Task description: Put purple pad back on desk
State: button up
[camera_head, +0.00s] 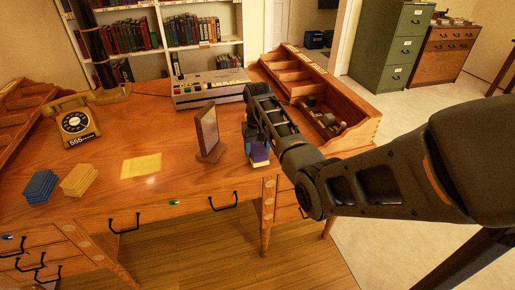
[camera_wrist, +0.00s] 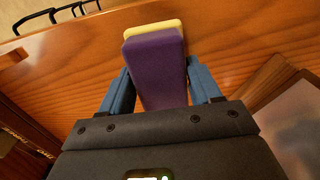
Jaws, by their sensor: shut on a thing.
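The purple pad (camera_wrist: 155,62) is between the two blue fingers of my gripper (camera_wrist: 160,85) in the wrist view, with a pale yellow layer (camera_wrist: 152,30) along its far edge. My gripper is shut on it. In the head view the purple pad (camera_head: 259,153) shows below my gripper (camera_head: 258,142), over the front edge area of the wooden desk (camera_head: 150,195). A light strip shows beneath the pad there. I cannot tell whether the pad touches the desk top.
A standing picture frame (camera_head: 208,133) is just left of my gripper. A blue stack (camera_head: 40,186), a tan stack (camera_head: 78,180), a yellow sheet (camera_head: 141,166) and a rotary phone (camera_head: 75,122) are further left. A grey console (camera_head: 208,88) stands behind; a wooden organizer (camera_head: 335,128) is right.

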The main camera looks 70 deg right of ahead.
aim_at(257, 147)
jog(key=shift+f, duration=0.15)
jog(key=o, duration=1)
notch_tip(257, 147, up, 12)
jog(key=shift+r+p, duration=0.2)
jog(key=shift+p, duration=0.15)
